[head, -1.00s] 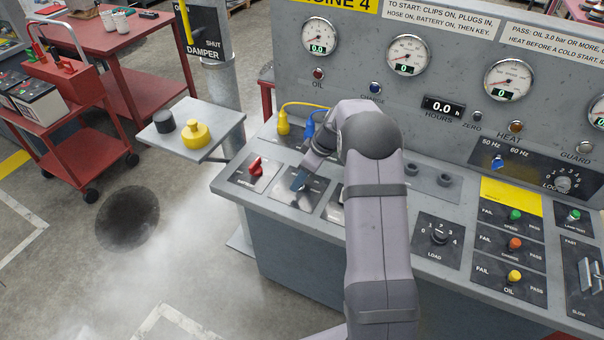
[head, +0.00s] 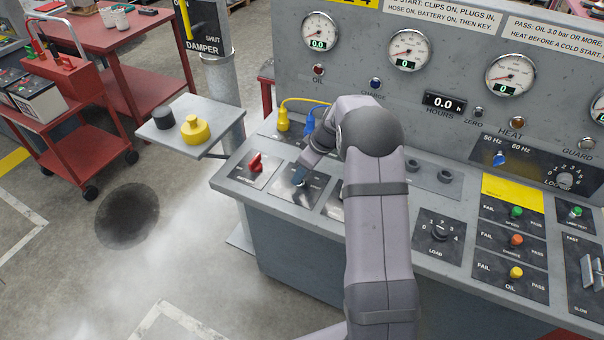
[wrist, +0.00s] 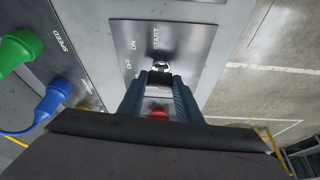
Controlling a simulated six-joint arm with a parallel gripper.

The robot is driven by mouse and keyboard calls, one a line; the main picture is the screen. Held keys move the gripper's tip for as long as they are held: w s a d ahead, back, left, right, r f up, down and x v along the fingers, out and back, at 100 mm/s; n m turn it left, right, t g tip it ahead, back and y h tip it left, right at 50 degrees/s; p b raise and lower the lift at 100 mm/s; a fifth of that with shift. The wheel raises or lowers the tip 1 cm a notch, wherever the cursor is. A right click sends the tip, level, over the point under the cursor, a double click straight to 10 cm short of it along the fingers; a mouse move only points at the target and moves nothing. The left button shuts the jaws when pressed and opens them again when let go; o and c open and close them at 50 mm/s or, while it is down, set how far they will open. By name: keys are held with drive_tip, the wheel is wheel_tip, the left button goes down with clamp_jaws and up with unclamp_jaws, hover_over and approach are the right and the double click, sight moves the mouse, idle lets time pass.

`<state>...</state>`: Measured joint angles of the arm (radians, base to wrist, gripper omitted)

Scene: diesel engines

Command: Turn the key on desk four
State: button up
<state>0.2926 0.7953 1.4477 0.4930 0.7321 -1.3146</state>
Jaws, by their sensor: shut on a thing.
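Desk four is the grey console (head: 290,208) in the head view. Its key plate (head: 314,195) is on the sloping top, right of the red switch. In the wrist view the plate (wrist: 195,42) reads OFF, ON and START. The key (wrist: 160,67) shows as a small bright metal piece between my fingertips, near START. My gripper (head: 299,180) is at the plate, and in the wrist view (wrist: 159,78) its fingers are shut on the key. The fingers hide part of the key, so its exact angle is unclear. In the head view my arm covers part of the desk.
The red switch (head: 254,163) is close on the left. Yellow (head: 283,121) and blue (head: 308,122) plugs with cables stand behind the plate. A small shelf with a yellow knob (head: 196,131) is at the left. The gauges read 0.0 or 0. Floor front left is clear.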

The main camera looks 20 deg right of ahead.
drive_tip(key=shift+a+f+m+t+h+b, duration=0.1)
drive_tip(key=shift+m+t+h+b, duration=0.35)
drive_tip(key=shift+m, duration=0.75)
drive_tip(key=shift+m+h, duration=0.25)
drive_tip(key=shift+m, duration=0.55)
drive_tip(key=m, duration=0.1)
drive_tip(key=m+h+p, duration=0.1)
drive_tip(key=shift+a+r+m, duration=0.1)
drive_tip(key=shift+r+m, duration=0.1)
drive_tip(key=shift+m, duration=0.1)
drive_tip(key=shift+a+m+h+p, duration=0.1)
drive_tip(key=shift+m+h+p, duration=0.35)
drive_tip(key=shift+m, duration=0.65)
drive_tip(key=shift+f+m+h+b, duration=0.3)
drive_tip(key=shift+m+b, duration=0.25)
drive_tip(key=shift+m, duration=0.55)
drive_tip(key=m+h+b, duration=0.1)
drive_tip(key=m+b, duration=0.1)
drive_tip(key=b, duration=0.1)
drive_tip(key=shift+a+r+m+b, duration=0.1)
drive_tip(key=shift+a+m+b, duration=0.05)
drive_tip(key=shift+m+b, duration=0.2)
drive_tip(key=shift+r+m+g, duration=0.1)
drive_tip(key=shift+m+g, duration=0.15)
